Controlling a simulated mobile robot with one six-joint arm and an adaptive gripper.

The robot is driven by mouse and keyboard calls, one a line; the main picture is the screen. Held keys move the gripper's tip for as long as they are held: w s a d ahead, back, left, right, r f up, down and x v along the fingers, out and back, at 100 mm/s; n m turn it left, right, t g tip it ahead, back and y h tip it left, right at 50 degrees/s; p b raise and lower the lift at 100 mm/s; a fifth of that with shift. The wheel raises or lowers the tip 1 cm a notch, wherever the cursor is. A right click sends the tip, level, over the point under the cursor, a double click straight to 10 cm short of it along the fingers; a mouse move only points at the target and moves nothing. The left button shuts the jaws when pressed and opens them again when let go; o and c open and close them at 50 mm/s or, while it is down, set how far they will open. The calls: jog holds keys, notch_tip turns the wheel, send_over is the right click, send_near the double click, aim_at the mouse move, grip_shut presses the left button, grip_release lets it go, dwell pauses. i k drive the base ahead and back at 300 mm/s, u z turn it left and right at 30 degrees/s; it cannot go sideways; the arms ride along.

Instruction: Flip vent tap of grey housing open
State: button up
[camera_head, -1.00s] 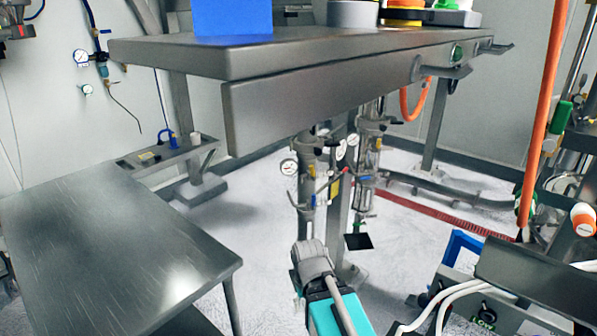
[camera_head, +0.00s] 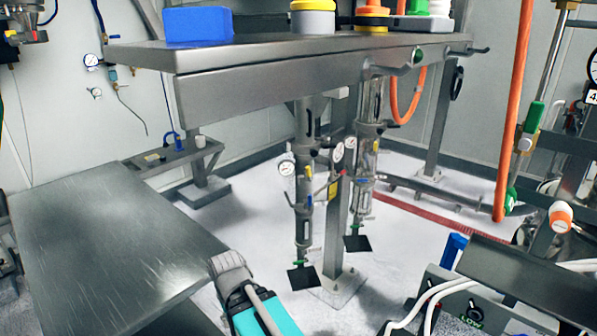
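Two upright cylindrical housings hang under the steel table. The left one (camera_head: 304,185) is grey and opaque, with a round gauge (camera_head: 286,168) on its left, small yellow and blue parts, and a green-handled valve (camera_head: 300,263) at its bottom. The right one (camera_head: 366,150) looks partly see-through and has a green-handled valve (camera_head: 354,234) below. Small levers show on both, but I cannot tell which is the vent tap or its position. My arm's grey and teal part is at the bottom, left of and apart from the housings. My gripper's fingers do not show.
The steel table (camera_head: 230,95) overhangs the housings, and its leg (camera_head: 338,215) stands between them. A low steel bench (camera_head: 100,240) is at left. A control box (camera_head: 478,305) with white hoses is at lower right. Open floor (camera_head: 250,225) lies between bench and housings.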

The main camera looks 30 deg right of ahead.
aim_at(308, 169)
jog(key=k, duration=1.25)
jog(key=z, duration=0.7)
jog(key=i, duration=1)
jog(key=u, duration=0.05)
